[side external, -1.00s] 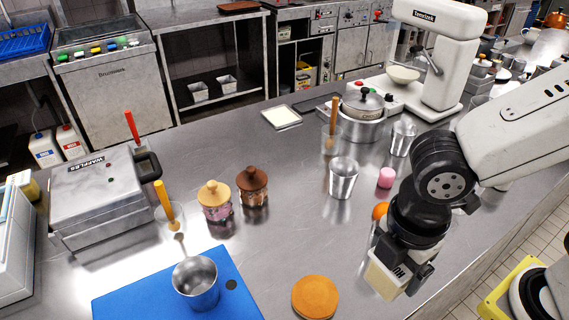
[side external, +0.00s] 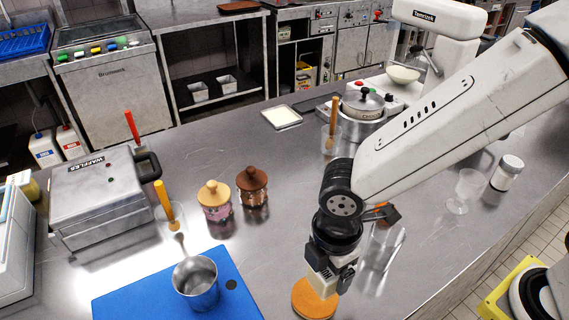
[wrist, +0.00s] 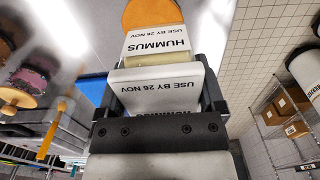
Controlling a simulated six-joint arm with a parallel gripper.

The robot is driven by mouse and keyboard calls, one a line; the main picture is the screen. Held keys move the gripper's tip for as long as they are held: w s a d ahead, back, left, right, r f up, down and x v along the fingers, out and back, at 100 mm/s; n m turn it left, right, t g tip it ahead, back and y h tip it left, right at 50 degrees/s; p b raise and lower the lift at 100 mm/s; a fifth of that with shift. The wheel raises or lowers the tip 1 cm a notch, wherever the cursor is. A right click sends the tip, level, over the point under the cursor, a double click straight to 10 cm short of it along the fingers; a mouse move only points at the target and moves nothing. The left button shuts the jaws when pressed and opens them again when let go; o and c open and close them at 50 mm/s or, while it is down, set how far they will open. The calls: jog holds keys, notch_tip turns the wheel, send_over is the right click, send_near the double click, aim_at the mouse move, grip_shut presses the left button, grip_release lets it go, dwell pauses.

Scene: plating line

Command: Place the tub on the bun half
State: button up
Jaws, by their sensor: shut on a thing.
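The tub (side external: 321,280) is pale with dark lettering. In the wrist view the tub (wrist: 156,82) reads HUMMUS and sits between the two dark fingers. My gripper (side external: 334,274) is shut on it and points down in the side view. The bun half (side external: 308,305) is a flat orange-brown disc on the steel counter, directly below the tub in the side view and partly covered by it. The bun half (wrist: 150,12) also shows beyond the tub in the wrist view. I cannot tell whether tub and bun touch.
A blue board (side external: 150,297) with a metal cup (side external: 195,277) lies to the left. Two lidded jars (side external: 215,202) stand behind. A clear glass (side external: 384,247) stands just right of my gripper. A stemmed glass (side external: 466,188) and a white-capped jar (side external: 507,173) are farther right.

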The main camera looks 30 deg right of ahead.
aim_at(318, 279)
jog(key=shift+w+a+f, duration=0.3)
jog(key=shift+w+f, duration=0.1)
jog(key=shift+f, duration=0.15)
jog(key=shift+f, duration=0.1)
jog(key=shift+w+a+f, duration=0.1)
jog(key=shift+w+f, duration=0.05)
jog(key=shift+w, duration=0.05)
jog(key=shift+f, duration=1.55)
jog(key=shift+f, duration=0.2)
jog(key=o, duration=1.3)
jog(key=shift+r, duration=0.1)
jog(key=shift+r, duration=6.1)
